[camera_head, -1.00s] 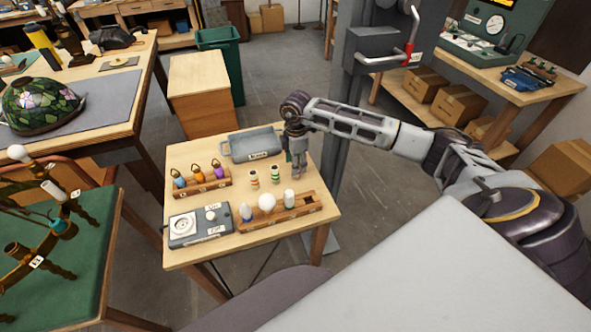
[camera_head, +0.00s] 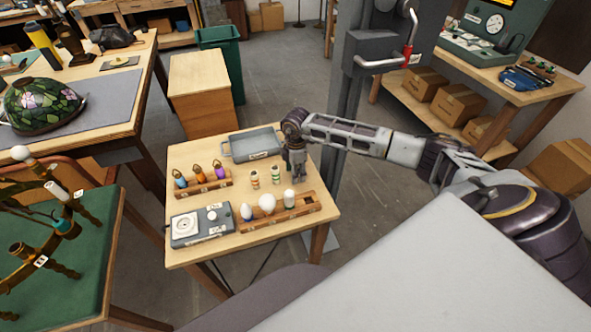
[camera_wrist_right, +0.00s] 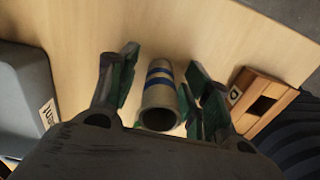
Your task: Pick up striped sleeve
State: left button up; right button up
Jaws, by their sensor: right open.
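A pale sleeve with blue stripes (camera_wrist_right: 160,88) stands on the wooden table in the right wrist view. My right gripper (camera_wrist_right: 161,62) is open, with one finger on each side of this sleeve; I cannot tell whether either finger touches it. In the head view my right gripper (camera_head: 298,176) points down near the table's right side and hides the blue-striped sleeve. An orange-striped sleeve (camera_head: 254,180) and a green-striped sleeve (camera_head: 276,176) stand to its left, apart from it. My left gripper is not in view.
A grey tray (camera_head: 232,149) lies behind. A wooden rack with bulbs (camera_head: 308,209) is close in front of the right gripper. A rack of coloured bulb holders (camera_head: 206,187) and a grey switch box (camera_head: 203,226) are at left. A lamp frame (camera_head: 55,230) stands on the green table.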

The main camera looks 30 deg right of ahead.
jog(key=shift+c, duration=0.5)
jog(key=c, duration=0.7)
jog(key=shift+r, duration=0.1)
notch_tip(320, 180, up, 10)
jog(key=b, duration=0.1)
jog(key=shift+b, duration=0.35)
jog(key=shift+s+d, duration=0.1)
dwell(0.4)
